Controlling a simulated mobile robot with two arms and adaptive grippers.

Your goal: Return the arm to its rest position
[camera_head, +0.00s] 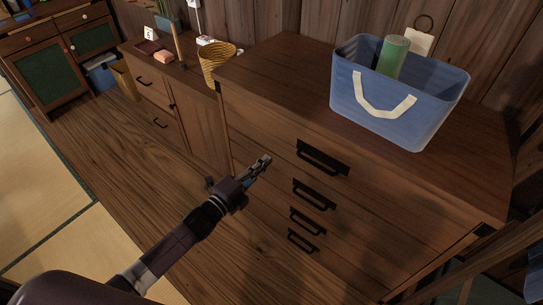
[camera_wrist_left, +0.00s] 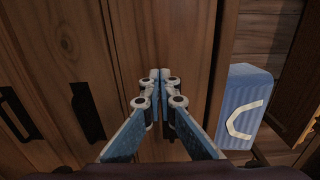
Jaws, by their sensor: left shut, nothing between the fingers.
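My left gripper (camera_head: 262,165) is shut and empty. In the head view it is in the air in front of the wooden drawer chest (camera_head: 262,120), with my left arm coming in from the lower left. In the left wrist view the two fingers (camera_wrist_left: 160,76) meet at their tips with nothing between them, and wooden panels and dark handles (camera_wrist_left: 88,112) lie behind them. My right gripper is not in view.
A blue basket (camera_head: 395,95) with a white handle stands on the chest, holding a green cylinder (camera_head: 392,56). It also shows in the left wrist view (camera_wrist_left: 245,85). A woven yellow basket (camera_head: 217,64) stands on the lower cabinet. Wood floor (camera_head: 110,160) is clear at left.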

